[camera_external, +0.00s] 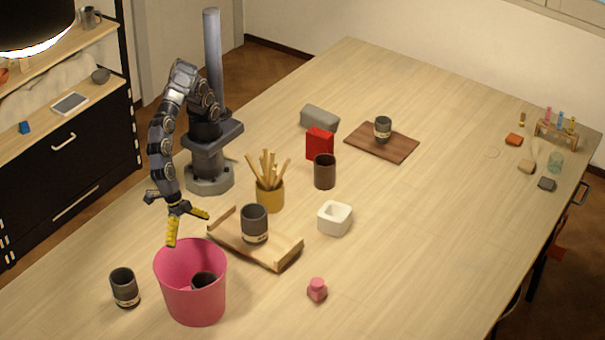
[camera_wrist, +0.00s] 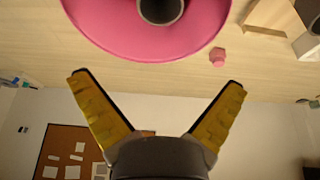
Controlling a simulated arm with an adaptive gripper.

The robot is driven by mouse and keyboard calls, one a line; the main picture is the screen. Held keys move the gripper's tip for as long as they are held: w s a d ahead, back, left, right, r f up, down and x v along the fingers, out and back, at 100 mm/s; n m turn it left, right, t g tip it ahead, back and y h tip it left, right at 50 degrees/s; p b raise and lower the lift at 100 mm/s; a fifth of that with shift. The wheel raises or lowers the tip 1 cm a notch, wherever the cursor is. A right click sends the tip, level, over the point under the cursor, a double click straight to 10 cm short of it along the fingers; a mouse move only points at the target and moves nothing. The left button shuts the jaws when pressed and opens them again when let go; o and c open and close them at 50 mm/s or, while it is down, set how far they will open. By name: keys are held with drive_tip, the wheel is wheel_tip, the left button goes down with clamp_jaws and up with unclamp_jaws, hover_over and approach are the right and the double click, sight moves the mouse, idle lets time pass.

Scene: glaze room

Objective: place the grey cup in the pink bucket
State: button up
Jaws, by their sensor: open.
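The pink bucket (camera_external: 190,300) stands on the table at the lower left. A dark grey cup (camera_external: 203,280) is inside it, partly hidden by the bucket's wall; the wrist view shows this cup (camera_wrist: 160,10) in the bucket (camera_wrist: 110,30), both cut off by the top edge. My gripper (camera_external: 189,231) is just above the bucket's far rim, with its yellow fingers spread and nothing between them. Other grey cups with a pale band stand upright: one (camera_external: 125,287) left of the bucket, one (camera_external: 254,223) on a wooden tray, one (camera_external: 383,130) on a brown board.
The wooden tray (camera_external: 285,256) is right of the bucket. The table's right middle is clear.

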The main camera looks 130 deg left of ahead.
drive_tip(key=w+a+r+n+t+h, duration=0.1)
drive_tip(key=w+r+t+h, duration=0.1)
drive_tip(key=w+r, duration=0.4)
drive_tip(key=w+a+r+t+h, duration=0.1)
drive_tip(key=w+r+t, duration=0.25)
drive_tip(key=r, duration=0.45)
drive_tip(key=w+a+r+m+t+h, duration=0.1)
drive_tip(key=a+r+m+h, duration=0.1)
drive_tip(key=r+h, duration=0.35)
drive_tip(key=a+r+m+h, duration=0.1)
drive_tip(key=a+r+h, duration=0.15)
drive_tip(key=r, duration=0.65)
drive_tip(key=s+a+f+g+y, duration=0.3)
drive_tip(key=s+a+f, duration=0.4)
drive_tip(key=s+a, duration=0.3)
drive_tip(key=s+a+f+n+g+y, duration=0.1)
drive_tip(key=s+a+f+g+y, duration=0.3)
drive_tip(key=s+a+f, duration=0.3)
drive_tip(key=s+a+f+n+g+y, duration=0.1)
drive_tip(key=s+a+f+g+y, duration=0.3)
drive_tip(key=s+a, duration=0.9)
drive_tip(key=a+f+g, duration=0.1)
drive_tip(key=a+f, duration=0.2)
drive_tip(key=a, duration=0.2)
drive_tip(key=shift+s, duration=0.35)
